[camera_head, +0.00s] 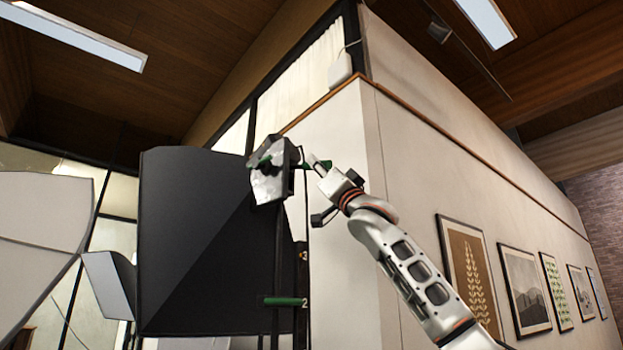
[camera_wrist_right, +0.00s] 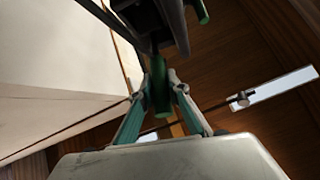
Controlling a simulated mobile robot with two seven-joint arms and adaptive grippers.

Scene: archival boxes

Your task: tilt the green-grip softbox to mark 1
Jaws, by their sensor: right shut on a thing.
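The softbox (camera_head: 205,235) is a large dark box with its broad side in the head view. A green grip (camera_head: 313,164) sticks out to the right of the bracket at its upper right corner. My right gripper (camera_head: 322,168) is at this grip; in the right wrist view the grip (camera_wrist_right: 161,90) lies between the fingers (camera_wrist_right: 162,95), which are shut on it. A dark upright strip carries marks 3 (camera_head: 303,257) and 2 (camera_head: 305,303). A green bar (camera_head: 283,301) points at mark 2. Mark 1 is not visible. My left gripper is not in view.
A pale panel (camera_head: 40,220) stands at the far left, with a smaller grey flap (camera_head: 110,285) beside the softbox. A white wall (camera_head: 420,170) with framed pictures (camera_head: 465,270) runs behind my right arm.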

